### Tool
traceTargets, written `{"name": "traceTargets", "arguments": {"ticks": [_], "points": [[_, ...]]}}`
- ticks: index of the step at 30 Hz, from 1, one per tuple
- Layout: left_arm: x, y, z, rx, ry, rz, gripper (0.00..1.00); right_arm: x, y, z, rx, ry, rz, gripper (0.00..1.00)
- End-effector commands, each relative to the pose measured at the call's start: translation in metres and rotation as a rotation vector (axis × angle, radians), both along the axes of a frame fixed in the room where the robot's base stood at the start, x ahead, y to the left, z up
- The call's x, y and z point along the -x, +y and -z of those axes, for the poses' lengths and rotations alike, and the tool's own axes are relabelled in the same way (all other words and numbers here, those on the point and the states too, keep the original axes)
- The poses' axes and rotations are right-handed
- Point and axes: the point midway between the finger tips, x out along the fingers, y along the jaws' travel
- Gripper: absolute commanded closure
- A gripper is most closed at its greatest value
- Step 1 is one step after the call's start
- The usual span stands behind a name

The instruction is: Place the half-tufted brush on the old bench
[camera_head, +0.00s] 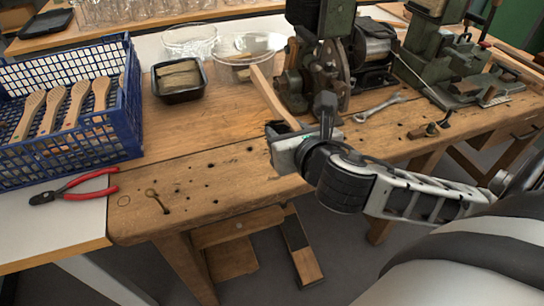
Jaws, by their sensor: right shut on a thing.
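My right gripper (283,140) is over the front edge of the old bench (215,165), its arm coming in from the right. It is shut on a wooden brush (272,95), whose pale handle sticks up and to the left from the jaws. The brush's lower end is hidden by the gripper, so I cannot tell its tufting or whether it touches the bench. The bench is worn wood with many small holes. My left gripper is not in view.
A blue crate (125,135) with several wooden brushes (52,108) stands at the left, with red pliers (75,186) in front. A black tray (180,80), clear bowls (243,48), green machines (320,60) and a wrench (380,106) line the back. Bench between crate and gripper is mostly free.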

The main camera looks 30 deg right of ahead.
Motion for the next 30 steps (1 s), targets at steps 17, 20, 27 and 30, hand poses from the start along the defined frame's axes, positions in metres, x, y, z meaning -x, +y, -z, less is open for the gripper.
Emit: {"name": "traceTargets", "arguments": {"ticks": [17,20,27,30], "points": [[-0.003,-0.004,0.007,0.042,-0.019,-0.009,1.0,-0.073,-0.02,0.068,0.0,0.0,-0.001,0.81],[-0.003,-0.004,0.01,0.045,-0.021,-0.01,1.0,-0.077,-0.02,0.079,-0.002,0.003,-0.001,0.81],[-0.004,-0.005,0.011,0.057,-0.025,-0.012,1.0,-0.077,-0.02,0.104,0.0,0.0,-0.002,0.81],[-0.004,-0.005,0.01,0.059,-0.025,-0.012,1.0,-0.077,-0.02,0.102,0.0,-0.001,-0.002,0.81]]}}
